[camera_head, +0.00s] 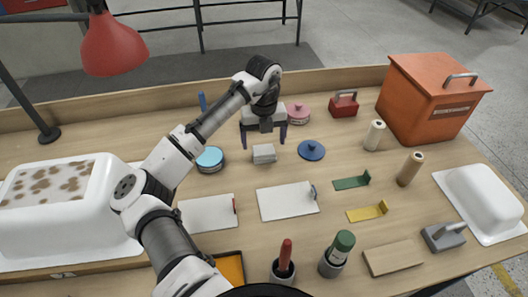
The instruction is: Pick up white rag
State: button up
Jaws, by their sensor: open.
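A small pale grey-white folded block (264,154), which looks like the white rag, lies on the wooden bench near the middle. My gripper (263,144) is over it, pointing down, with its two dark fingers apart, one toward each side of the rag. The fingers are open and nothing shows between them above the rag. I cannot tell from this one view how high the fingertips are over the bench.
A teal-lidded tin (210,159) is left of the rag; a blue lid (311,150) is right. A pink lid (298,113) is behind. White sheets (287,202) lie in front. A spotted white tub shell (50,185) is far left, an orange box (430,100) back right.

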aim_at(264, 149)
jog(key=shift+w+f+p, duration=0.2)
jog(key=shift+f+p, duration=0.7)
jog(key=shift+f, duration=1.7)
jog(key=c, duration=1.1)
jog(key=shift+o, duration=0.2)
jog(key=shift+r, duration=0.15)
notch_tip(264, 149, up, 20)
jog(key=b, duration=0.2)
jog(key=shift+b, duration=0.3)
